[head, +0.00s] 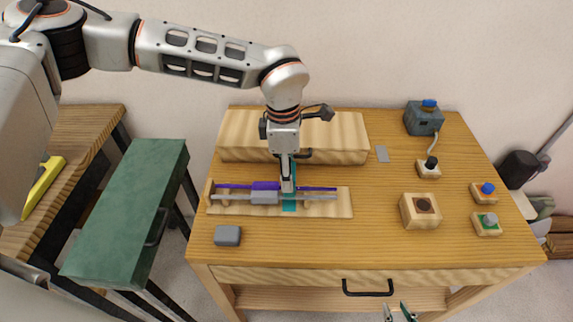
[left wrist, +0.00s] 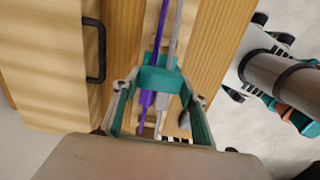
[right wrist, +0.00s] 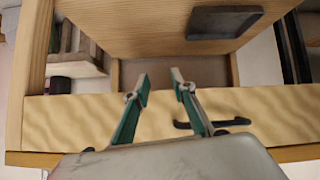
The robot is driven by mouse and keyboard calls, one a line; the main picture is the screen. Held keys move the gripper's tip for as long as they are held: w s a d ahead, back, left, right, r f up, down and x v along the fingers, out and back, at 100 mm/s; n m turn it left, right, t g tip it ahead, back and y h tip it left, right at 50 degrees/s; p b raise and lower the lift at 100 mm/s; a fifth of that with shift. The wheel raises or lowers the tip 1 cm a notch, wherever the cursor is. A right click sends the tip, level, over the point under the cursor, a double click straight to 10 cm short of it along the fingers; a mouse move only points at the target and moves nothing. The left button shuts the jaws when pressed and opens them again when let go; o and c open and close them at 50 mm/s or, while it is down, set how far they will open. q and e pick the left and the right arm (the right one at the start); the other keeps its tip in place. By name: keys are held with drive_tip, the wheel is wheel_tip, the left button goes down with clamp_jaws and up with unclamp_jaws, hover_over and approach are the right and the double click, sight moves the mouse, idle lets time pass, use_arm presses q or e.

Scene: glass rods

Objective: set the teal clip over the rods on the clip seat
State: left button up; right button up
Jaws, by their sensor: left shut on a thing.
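My left gripper (head: 287,188) points down over the wooden rod board (head: 340,209). In the left wrist view its fingers (left wrist: 159,88) are shut on the teal clip (left wrist: 160,79), which lies across the purple rod (left wrist: 161,40) and the grey rod (left wrist: 177,38). Whether the clip touches the rods cannot be told. In the head view the purple rod (head: 318,189) and grey rod (head: 320,197) lie side by side; a teal patch (head: 289,205) shows on the board below the gripper. My right gripper (head: 399,312) is open and empty before the drawer front.
A long wooden block (head: 340,140) with a dark handle stands behind the rod board. A grey block (head: 228,236) lies in front. The front middle of the table is clear.

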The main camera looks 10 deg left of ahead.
use_arm(q)
wheel_tip(320, 180, down, 3)
drive_tip(key=shift+f+b, duration=0.15)
drive_tip(key=shift+b, duration=0.15)
drive_tip(key=shift+f, duration=0.25)
use_arm(e)
drive_tip(key=shift+w+a+r, duration=0.25)
drive_tip(key=shift+a, duration=0.1)
drive_tip(key=shift+f, duration=0.1)
drive_tip(key=shift+s+f, duration=0.1)
drive_tip(key=shift+f, duration=0.25)
use_arm(q)
drive_tip(key=shift+b, duration=0.3)
use_arm(e)
drive_tip(key=shift+r, duration=0.15)
use_arm(q)
drive_tip(key=shift+f, duration=0.15)
use_arm(e)
drive_tip(key=shift+f, duration=0.35)
use_arm(q)
drive_tip(key=shift+f+b, duration=0.5)
drive_tip(key=shift+b, duration=0.15)
use_arm(e)
drive_tip(key=shift+f, duration=0.35)
